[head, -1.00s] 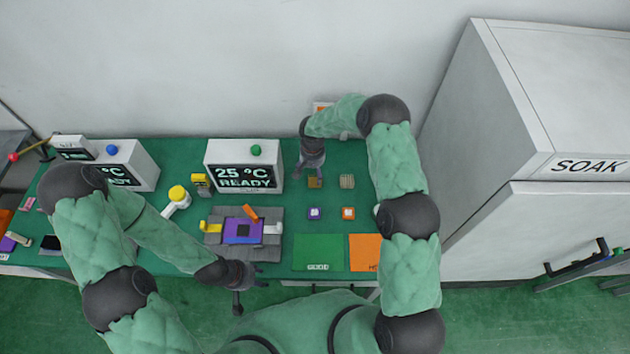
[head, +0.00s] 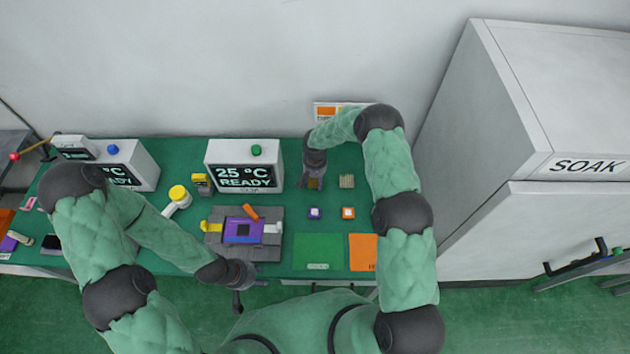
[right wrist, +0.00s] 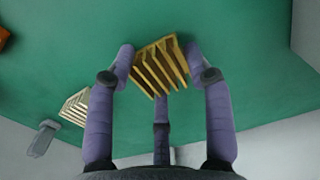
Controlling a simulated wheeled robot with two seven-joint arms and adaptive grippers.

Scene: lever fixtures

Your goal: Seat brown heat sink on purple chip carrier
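The brown heat sink (head: 314,184) is partly hidden below my right gripper (head: 314,178) in the head view. In the right wrist view the finned heat sink (right wrist: 160,66) lies between the spread fingers of my right gripper (right wrist: 160,75), with gaps still showing at its sides.
A grey fixture (head: 268,252) with a purple board is at left, near a "25 °C READY" box (head: 243,166). Green (head: 318,252) and orange (head: 363,252) mats lie in front.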

